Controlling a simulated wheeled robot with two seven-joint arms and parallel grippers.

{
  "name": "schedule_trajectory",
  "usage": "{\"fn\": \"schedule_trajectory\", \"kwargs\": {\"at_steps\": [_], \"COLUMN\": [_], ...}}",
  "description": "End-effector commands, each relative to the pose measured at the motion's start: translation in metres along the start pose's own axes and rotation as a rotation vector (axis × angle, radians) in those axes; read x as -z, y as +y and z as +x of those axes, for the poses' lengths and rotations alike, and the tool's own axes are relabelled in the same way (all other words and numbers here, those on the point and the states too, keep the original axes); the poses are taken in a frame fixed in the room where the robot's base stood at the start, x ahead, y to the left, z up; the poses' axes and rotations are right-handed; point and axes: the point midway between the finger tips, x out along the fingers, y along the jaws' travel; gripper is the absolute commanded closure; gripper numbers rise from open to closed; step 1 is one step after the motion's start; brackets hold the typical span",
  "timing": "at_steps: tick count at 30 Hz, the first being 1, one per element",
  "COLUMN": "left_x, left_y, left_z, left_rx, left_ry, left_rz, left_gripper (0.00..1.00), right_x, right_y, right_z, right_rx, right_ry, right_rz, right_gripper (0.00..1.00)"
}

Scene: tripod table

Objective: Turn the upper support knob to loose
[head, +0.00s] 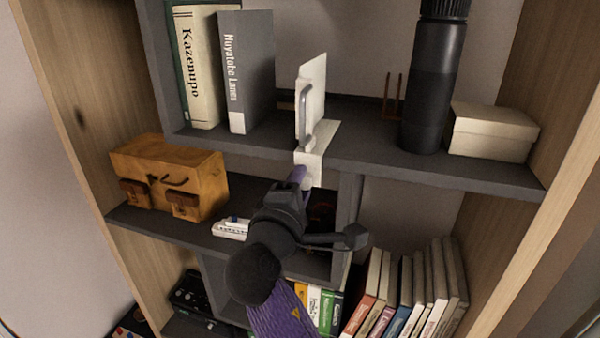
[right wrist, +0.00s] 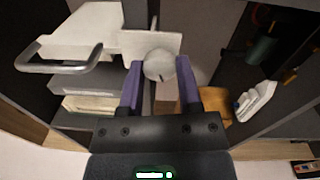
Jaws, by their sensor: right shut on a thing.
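A white support (head: 311,100) with a grey bar handle is fixed to the front edge of the upper dark shelf. It also shows in the right wrist view (right wrist: 100,30), upper left. A round pale knob (right wrist: 158,65) with a short dark mark on its face sits at the support's lower end. My right gripper (right wrist: 160,78) has its purple fingers on either side of this knob, shut on it. In the head view the right gripper (head: 299,175) reaches up under the support, and the knob is hidden there. My left gripper is not in view.
The upper shelf (head: 365,145) holds books (head: 248,72), a black bottle (head: 434,85) and a beige box (head: 493,131). Below are a wooden box (head: 170,172), a small white object (head: 231,228) and several books (head: 410,290). The dark shelf edge lies close above my right gripper.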

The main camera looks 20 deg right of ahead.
Motion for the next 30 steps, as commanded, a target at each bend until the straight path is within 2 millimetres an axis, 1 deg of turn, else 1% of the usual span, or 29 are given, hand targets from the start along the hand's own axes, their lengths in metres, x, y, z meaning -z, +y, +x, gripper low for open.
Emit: {"fn": "schedule_trajectory", "kwargs": {"at_steps": [1, 6, 19, 20, 21, 24, 30], "left_x": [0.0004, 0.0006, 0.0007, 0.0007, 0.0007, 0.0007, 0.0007], "left_y": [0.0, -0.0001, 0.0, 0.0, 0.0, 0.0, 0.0], "left_z": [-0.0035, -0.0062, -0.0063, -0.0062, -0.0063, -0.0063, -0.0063], "left_rx": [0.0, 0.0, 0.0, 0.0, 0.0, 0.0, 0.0], "left_ry": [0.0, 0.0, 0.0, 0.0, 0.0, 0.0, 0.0], "left_rz": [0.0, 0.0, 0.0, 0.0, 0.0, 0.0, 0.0], "left_gripper": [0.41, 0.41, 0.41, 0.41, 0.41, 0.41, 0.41], "right_x": [-0.0002, 0.0, 0.0001, 0.0001, 0.0001, 0.0001, 0.0], "right_y": [0.0013, 0.0003, -0.0006, -0.0006, -0.0006, -0.0005, -0.0003], "right_z": [0.0001, 0.0, 0.0, 0.0, 0.0, 0.0, 0.0], "right_rx": [0.0, 0.0, 0.0, 0.0, 0.0, 0.0, 0.0], "right_ry": [0.001, 0.002, 0.002, 0.002, 0.002, 0.002, 0.002], "right_rz": [-0.012, -0.037, -0.044, -0.044, -0.044, -0.043, -0.043], "right_gripper": [1.0, 1.0, 1.0, 0.5, 0.42, 0.22, 0.22]}}
